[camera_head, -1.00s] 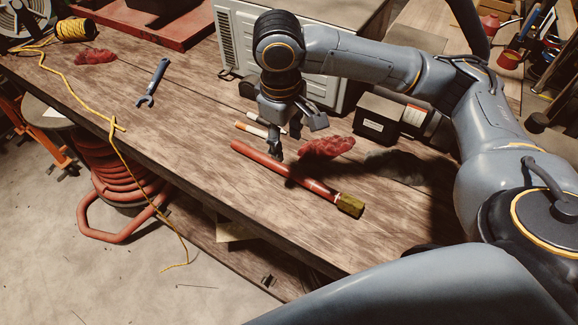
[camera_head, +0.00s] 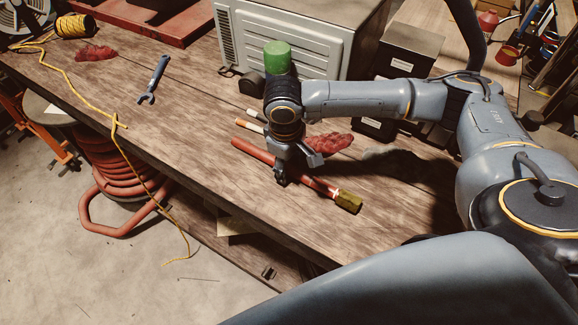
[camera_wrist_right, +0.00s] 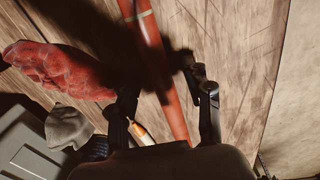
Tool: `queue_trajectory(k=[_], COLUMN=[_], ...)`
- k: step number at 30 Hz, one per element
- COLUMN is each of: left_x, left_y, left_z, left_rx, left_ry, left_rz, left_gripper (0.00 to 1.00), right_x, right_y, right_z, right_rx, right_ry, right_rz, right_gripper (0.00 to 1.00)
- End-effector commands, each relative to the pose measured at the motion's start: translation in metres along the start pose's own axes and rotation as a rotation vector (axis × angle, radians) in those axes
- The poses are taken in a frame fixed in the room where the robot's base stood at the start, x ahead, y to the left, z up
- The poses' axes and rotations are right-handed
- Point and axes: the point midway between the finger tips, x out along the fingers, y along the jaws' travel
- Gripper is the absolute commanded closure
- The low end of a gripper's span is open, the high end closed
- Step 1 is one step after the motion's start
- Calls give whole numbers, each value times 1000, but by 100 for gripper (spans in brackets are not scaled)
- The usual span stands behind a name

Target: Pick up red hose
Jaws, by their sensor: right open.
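The red hose (camera_head: 254,152) lies on the wooden workbench (camera_head: 205,130), with a brass-coloured end fitting (camera_head: 348,202) toward the right. My right gripper (camera_head: 281,179) is low over the middle of the hose and hides part of it. In the right wrist view the hose (camera_wrist_right: 160,65) runs between the two open fingers of the right gripper (camera_wrist_right: 165,92). The fingers stand one on each side of it, and I cannot tell whether they touch it. My left gripper is not in view.
A crumpled red rag (camera_head: 330,143) lies just behind the hose. Two pale sticks or markers (camera_head: 246,124) lie near its left end. A grey machine (camera_head: 285,42) stands at the back. A blue wrench (camera_head: 153,80) and yellow rope (camera_head: 75,85) are further left.

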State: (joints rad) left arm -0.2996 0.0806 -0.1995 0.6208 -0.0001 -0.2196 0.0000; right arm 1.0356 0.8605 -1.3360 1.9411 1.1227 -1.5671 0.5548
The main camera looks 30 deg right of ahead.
Motion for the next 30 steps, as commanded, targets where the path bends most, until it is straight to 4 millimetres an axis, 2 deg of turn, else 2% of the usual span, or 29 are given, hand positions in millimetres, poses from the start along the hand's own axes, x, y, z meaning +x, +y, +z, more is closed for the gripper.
queue_trajectory(k=[2,3,10,23,26,30], left_x=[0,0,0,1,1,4], left_y=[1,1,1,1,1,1], left_z=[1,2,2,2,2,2], left_rx=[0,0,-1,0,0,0], left_ry=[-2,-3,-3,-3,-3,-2], left_rz=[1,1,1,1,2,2], left_gripper=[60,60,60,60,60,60], right_x=[0,0,0,-4,-11,-30], right_y=[0,0,0,1,1,3], right_z=[0,0,0,-1,-1,-1], right_rx=[0,0,0,1,2,1], right_ry=[0,0,0,2,4,6], right_rz=[0,0,0,1,0,1], right_gripper=[50,54,100,100,100,100])
